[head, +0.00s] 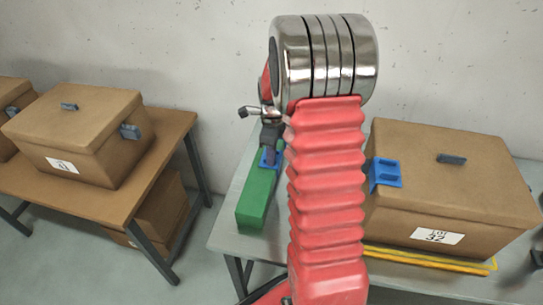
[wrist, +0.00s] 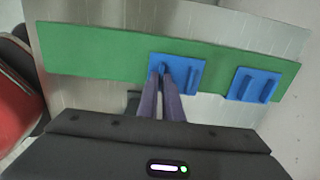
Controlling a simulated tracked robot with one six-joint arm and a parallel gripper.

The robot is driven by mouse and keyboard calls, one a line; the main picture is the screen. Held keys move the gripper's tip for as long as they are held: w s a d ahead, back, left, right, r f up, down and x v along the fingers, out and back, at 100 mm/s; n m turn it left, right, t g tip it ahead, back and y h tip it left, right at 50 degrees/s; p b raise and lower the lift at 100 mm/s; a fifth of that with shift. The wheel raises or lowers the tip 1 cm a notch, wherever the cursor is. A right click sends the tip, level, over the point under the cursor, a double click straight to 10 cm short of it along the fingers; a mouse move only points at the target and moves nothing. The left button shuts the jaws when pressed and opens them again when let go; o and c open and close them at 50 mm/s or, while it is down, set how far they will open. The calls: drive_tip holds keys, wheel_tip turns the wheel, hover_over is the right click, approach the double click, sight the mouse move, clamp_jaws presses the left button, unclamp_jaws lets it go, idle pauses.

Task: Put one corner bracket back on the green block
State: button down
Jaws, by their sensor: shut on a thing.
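The green block (head: 256,198) is long and lies on the grey table, left of my arm. It also crosses the wrist view (wrist: 100,52). My gripper (wrist: 166,76) is shut on the upright rib of one blue corner bracket (wrist: 192,76), at the block's middle. I cannot tell if this bracket rests on the block or hangs just above it. A second blue bracket (wrist: 246,86) is on the block to the right, apart from the fingers. In the head view my arm partly hides the gripper and the held bracket (head: 264,158).
A brown lidded box (head: 470,190) labelled 32 stands right of my arm, with a blue bracket (head: 390,180) at its corner. Yellow strips (head: 440,262) lie under it. Another table (head: 165,150) with brown boxes (head: 95,150) stands at left. A wall is behind.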

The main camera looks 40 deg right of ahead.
drive_tip(key=c, duration=1.5)
unclamp_jaws()
drive_tip(key=shift+o, duration=0.2)
drive_tip(key=shift+r, duration=3.5)
